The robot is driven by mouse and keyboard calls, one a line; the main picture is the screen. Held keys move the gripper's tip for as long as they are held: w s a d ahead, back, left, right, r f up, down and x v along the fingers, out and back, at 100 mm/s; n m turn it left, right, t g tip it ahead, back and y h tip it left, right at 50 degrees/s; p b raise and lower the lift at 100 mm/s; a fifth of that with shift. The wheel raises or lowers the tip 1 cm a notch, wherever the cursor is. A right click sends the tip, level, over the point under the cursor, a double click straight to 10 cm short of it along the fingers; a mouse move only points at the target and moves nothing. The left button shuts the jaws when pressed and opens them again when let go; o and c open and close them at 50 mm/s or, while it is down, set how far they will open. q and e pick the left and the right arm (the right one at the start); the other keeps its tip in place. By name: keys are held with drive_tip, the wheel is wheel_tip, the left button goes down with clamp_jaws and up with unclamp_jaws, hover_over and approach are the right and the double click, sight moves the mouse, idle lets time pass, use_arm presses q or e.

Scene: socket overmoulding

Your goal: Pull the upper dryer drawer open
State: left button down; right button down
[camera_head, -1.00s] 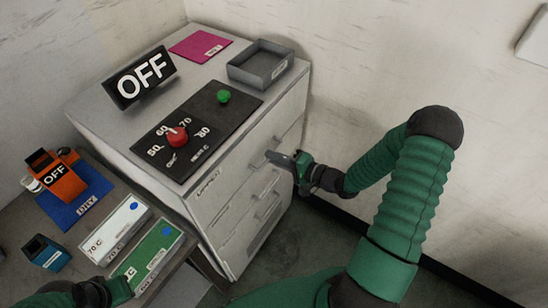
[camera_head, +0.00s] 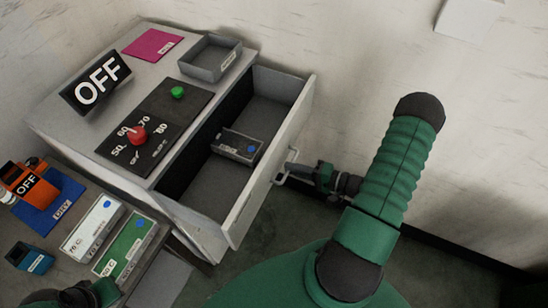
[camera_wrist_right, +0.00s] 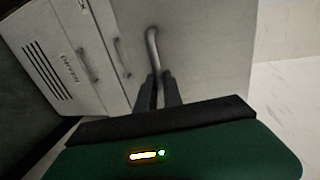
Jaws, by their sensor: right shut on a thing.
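The upper dryer drawer (camera_head: 268,188) stands pulled well out of the grey-white dryer cabinet (camera_head: 60,128) in the head view. A small grey box with a blue dot (camera_head: 236,146) lies inside it. My right gripper (camera_head: 291,174) is shut on the drawer's handle at the front face. In the right wrist view the fingers (camera_wrist_right: 158,92) close around the bent metal handle (camera_wrist_right: 152,45). My left gripper (camera_head: 82,293) shows only partly at the bottom left; its fingers are not clear.
On the cabinet top are an OFF sign (camera_head: 97,82), a control panel with a red knob (camera_head: 137,134), a grey tray (camera_head: 211,58) and a pink card (camera_head: 153,44). A side table at left holds an orange device (camera_head: 28,182) and labelled boxes (camera_head: 125,246).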

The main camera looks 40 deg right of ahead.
drive_tip(key=f+v, duration=0.1)
drive_tip(key=v, duration=0.5)
drive_tip(key=shift+s+d+f+p, duration=0.2)
drive_tip(key=shift+s+f+p, duration=0.05)
drive_tip(key=shift+p, duration=0.15)
drive_tip(key=c, duration=1.6)
unclamp_jaws()
drive_tip(key=shift+o, duration=0.6)
drive_tip(key=shift+w+d, duration=0.1)
drive_tip(key=shift+d, duration=0.05)
drive_tip(key=b+v, duration=0.1)
drive_tip(key=v, duration=1.6)
drive_tip(key=shift+f, duration=0.2)
drive_tip(key=shift+d, duration=0.1)
